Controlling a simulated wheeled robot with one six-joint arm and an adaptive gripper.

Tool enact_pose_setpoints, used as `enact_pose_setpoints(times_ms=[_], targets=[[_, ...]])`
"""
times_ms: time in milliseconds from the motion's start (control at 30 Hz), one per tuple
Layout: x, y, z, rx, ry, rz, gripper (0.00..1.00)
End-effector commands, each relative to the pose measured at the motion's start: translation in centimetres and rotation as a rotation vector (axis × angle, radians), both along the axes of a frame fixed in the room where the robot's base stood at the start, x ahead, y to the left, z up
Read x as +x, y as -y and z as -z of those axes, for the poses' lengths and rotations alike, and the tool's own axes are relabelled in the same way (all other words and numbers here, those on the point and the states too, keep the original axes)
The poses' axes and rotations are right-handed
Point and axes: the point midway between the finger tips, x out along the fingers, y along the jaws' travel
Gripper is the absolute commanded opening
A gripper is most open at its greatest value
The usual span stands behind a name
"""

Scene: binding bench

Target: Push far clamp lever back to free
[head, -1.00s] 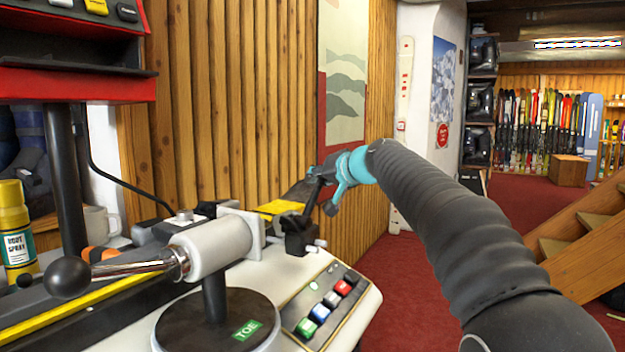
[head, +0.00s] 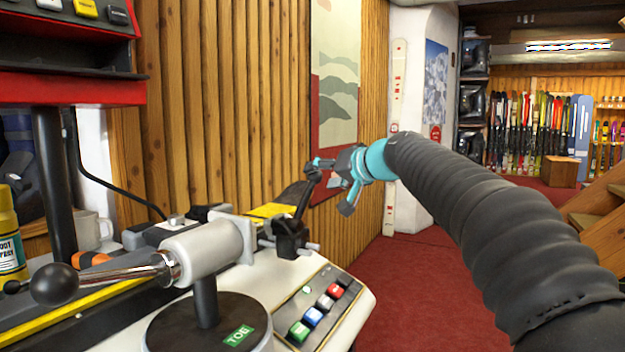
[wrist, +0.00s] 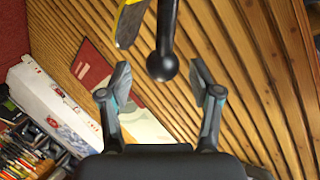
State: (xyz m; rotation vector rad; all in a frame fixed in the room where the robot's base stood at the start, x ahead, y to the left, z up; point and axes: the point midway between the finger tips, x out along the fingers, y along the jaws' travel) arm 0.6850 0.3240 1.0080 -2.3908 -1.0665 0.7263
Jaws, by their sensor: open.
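The far clamp (head: 290,240) is a small black block at the bench's far end. Its black lever (head: 303,198) stands up from it, leaning slightly right, with a ball knob (head: 312,173) on top. In the wrist view the knob (wrist: 162,66) hangs between my fingertips, with a gap on both sides. My gripper (head: 336,182) is open just right of the knob in the head view, its teal-and-grey fingers on either side of the lever's top end. It also shows open in the wrist view (wrist: 160,82).
A white cylinder with a chrome handle and black ball (head: 55,285) stands nearer, above a round TOE base (head: 205,325). A button panel (head: 320,305) is on the bench. The slatted wall (head: 230,100) runs close behind; red floor lies open to the right.

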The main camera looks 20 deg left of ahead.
Motion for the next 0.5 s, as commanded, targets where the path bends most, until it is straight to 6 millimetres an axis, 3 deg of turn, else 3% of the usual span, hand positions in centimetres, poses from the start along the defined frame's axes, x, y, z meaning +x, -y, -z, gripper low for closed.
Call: enact_pose_setpoints(times_ms=[233,500], targets=[[-2.4,3.3,-1.3,0.001,0.002,0.002,0.64],[-3.3,4.5,-1.7,-0.001,0.001,0.0,0.64]])
